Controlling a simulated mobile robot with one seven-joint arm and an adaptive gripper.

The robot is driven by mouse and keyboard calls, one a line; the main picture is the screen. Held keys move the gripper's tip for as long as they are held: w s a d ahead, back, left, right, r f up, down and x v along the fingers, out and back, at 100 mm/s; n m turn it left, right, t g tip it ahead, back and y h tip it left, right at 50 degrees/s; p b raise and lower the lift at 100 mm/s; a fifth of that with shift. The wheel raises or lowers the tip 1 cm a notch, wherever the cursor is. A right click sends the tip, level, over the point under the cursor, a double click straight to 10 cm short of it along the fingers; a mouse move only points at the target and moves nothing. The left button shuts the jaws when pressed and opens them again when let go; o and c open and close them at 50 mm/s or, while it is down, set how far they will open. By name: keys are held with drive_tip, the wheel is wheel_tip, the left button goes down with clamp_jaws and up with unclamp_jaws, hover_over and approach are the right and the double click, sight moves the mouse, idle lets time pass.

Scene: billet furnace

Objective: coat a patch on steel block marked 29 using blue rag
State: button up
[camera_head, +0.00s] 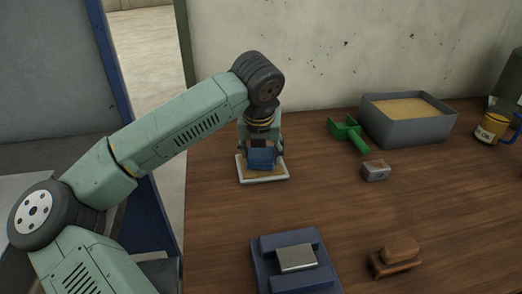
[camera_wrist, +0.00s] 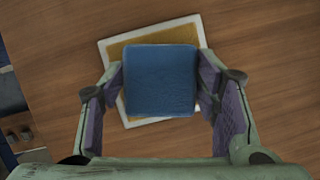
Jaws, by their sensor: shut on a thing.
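My gripper (camera_wrist: 160,90) is shut on the blue rag (camera_wrist: 160,80), a folded square pad. In the head view, the rag (camera_head: 262,158) is over a shallow white-rimmed tray (camera_head: 262,181) with a yellow-brown inside. The rag hides most of the tray in the wrist view, and I cannot tell whether it touches the tray. A steel block (camera_head: 297,258) lies between the raised sides of a blue holder (camera_head: 270,276) at the front. No number is readable on it.
A small grey block (camera_head: 376,171) with a reddish top mark stands right of the tray. Behind it are a green scoop (camera_head: 348,133) and a grey sand-filled bin (camera_head: 410,129). A brown wooden-looking object (camera_head: 397,256) lies front right. The table middle is clear.

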sight(261, 151)
drive_tip(key=shift+s+f+b, duration=0.1)
drive_tip(key=shift+f+b, duration=0.45)
drive_tip(key=shift+b, duration=0.35)
idle(2.2)
drive_tip(key=shift+r, duration=0.1)
drive_tip(key=shift+r+p, duration=1.4)
drive_tip(key=shift+r, duration=2.1)
wheel_tip(261, 151, down, 4)
drive_tip(key=b, duration=0.3)
drive_tip(key=shift+r, duration=0.4)
